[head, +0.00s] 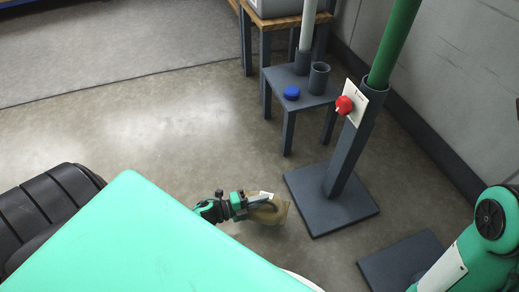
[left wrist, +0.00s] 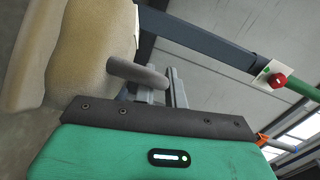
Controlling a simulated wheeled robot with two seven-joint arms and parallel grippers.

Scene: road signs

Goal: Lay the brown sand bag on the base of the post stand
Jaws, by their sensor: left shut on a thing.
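The brown sand bag (head: 280,212) is held by my left gripper (head: 262,202), which is shut on it, left of the post stand. In the left wrist view the bag (left wrist: 95,45) fills the upper left, with a finger against it. The post stand has a flat dark base (head: 310,205) on the floor and a dark upright post (head: 350,150) with a green pole in it. The visible part of the base is bare. The bag is apart from the base in the head view; its height above the floor is hard to tell. My right gripper is not in view.
A small dark table (head: 315,96) behind the stand bears a blue cap (head: 291,93), a dark cup (head: 319,77) and a grey pole. A red knob (head: 344,105) on a white plate sits on the post. Another dark plate (head: 385,262) lies at lower right.

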